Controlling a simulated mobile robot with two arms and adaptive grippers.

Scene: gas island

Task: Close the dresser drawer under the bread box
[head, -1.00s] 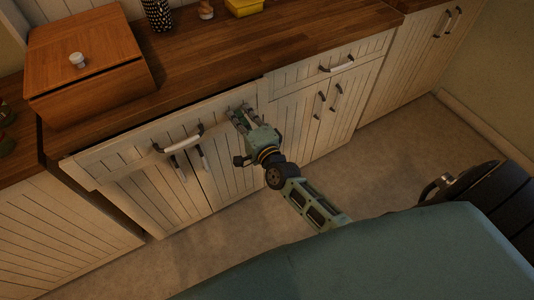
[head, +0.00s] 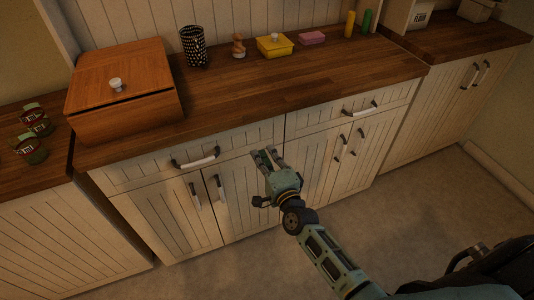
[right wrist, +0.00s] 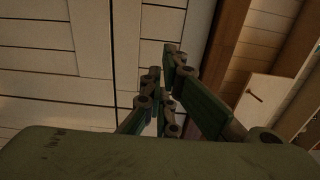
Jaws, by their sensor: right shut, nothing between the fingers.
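The dresser drawer (head: 240,139) under the bread box has a pale grooved front and a dark-and-white bar handle (head: 195,160). Its front looks flush, or nearly so, with the dresser face. The brown wooden bread box (head: 125,90) with a white knob sits on the counter above its left part. My right gripper (head: 266,154) is shut and empty, at the lower right part of this drawer front, right of the handle. I cannot tell whether the fingertips touch it. In the right wrist view the fingers (right wrist: 165,85) point at pale panels. My left gripper is not in view.
A second drawer (head: 340,112) to the right looks shut, with cupboard doors (head: 238,195) below. The wooden counter (head: 230,100) holds a patterned cup (head: 193,47), a yellow box (head: 274,46) and other small items. Floor in front of the dresser is open.

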